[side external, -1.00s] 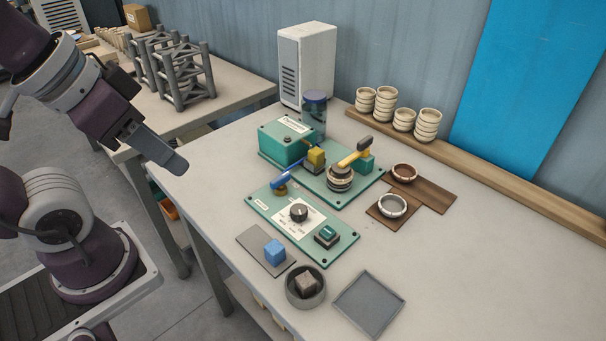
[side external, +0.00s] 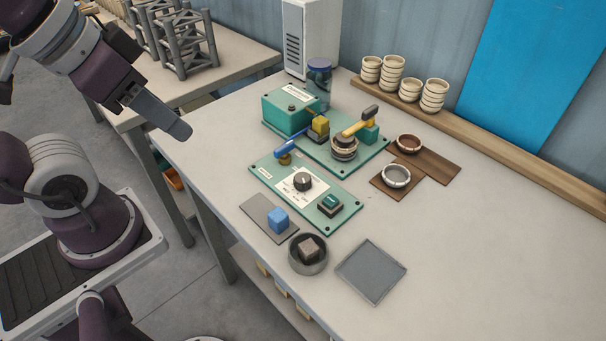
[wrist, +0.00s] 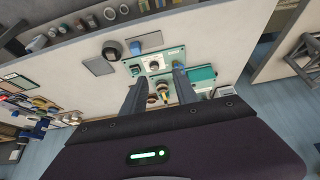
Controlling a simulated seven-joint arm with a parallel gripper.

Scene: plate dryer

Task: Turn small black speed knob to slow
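The small black speed knob (side external: 303,181) stands on a white label on the front green control panel (side external: 262,176). The knob has a light pointer mark, but its exact setting is too small to read. It also shows in the wrist view (wrist: 154,66), ahead of and between the fingers. My gripper (side external: 180,128) hangs in the air at the left, over the table's left edge, well apart from the knob. In the wrist view my gripper (wrist: 158,90) has its two fingers spread, with nothing held between them.
A blue lever (side external: 291,147) and a teal button (side external: 330,203) flank the knob. Behind are a green box (side external: 290,112), a yellow-handled part (side external: 358,125) and a jar (side external: 319,85). A blue cube (side external: 278,220), a round bowl (side external: 308,255) and an empty tray (side external: 371,270) lie in front.

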